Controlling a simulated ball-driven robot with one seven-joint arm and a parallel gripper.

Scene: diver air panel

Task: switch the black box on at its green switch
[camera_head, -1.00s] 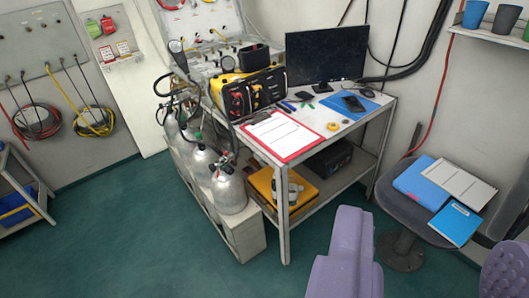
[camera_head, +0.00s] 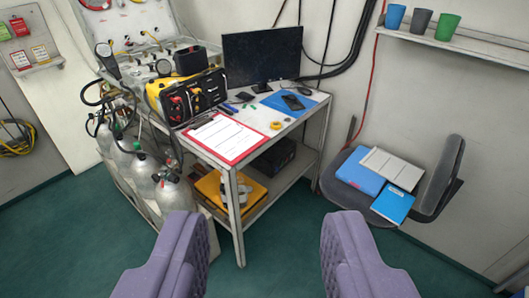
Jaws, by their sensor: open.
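A black box (camera_head: 274,157) sits on the lower shelf of the white table (camera_head: 284,139), at its back right, partly in shadow under the tabletop. A yellow case with a black front panel and red parts (camera_head: 192,96) stands on the tabletop at the left. I cannot make out a green switch on either one. My gripper (camera_head: 264,255) shows as two lavender fingers at the bottom of the view. It is open and empty, wide apart, and in the picture sits below the table, touching nothing that I can see.
Gas cylinders (camera_head: 174,190) stand left of the table. A red clipboard (camera_head: 224,137), a monitor (camera_head: 262,58) and small items lie or stand on top. A chair (camera_head: 437,180) with blue folders stands at the right. Cups (camera_head: 419,22) stand on a wall shelf. Green floor is clear in front.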

